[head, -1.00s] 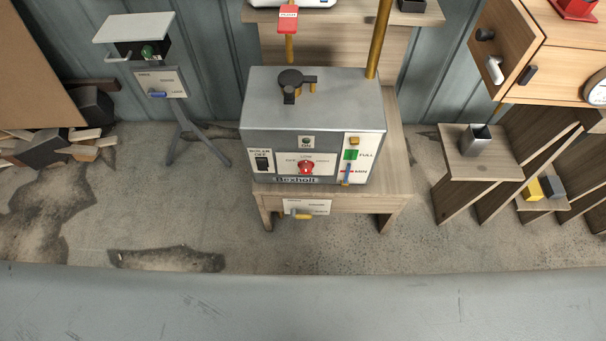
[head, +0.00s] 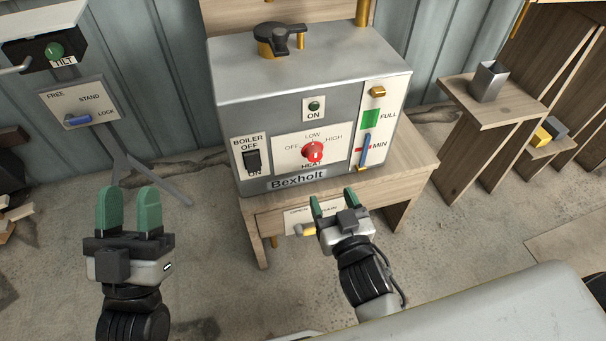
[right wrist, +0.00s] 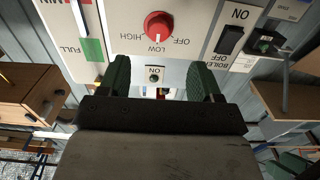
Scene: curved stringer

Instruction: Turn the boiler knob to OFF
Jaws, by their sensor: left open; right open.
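The grey Bexholt boiler (head: 290,85) stands on a wooden stand in the head view. Its red heat knob (head: 313,152) sits on a white plate marked OFF at left, LOW at top and HIGH at right. In the upside-down right wrist view the knob (right wrist: 158,25) carries a white mark on its LOW side. A black boiler switch (head: 252,160) is left of it. My right gripper (head: 332,202) is open and empty below the knob, apart from it; its fingers (right wrist: 158,68) also show in the right wrist view. My left gripper (head: 129,197) is open and empty at lower left.
A lever stand (head: 80,105) is at left. A metal cup (head: 488,82) stands on a wooden shelf at right.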

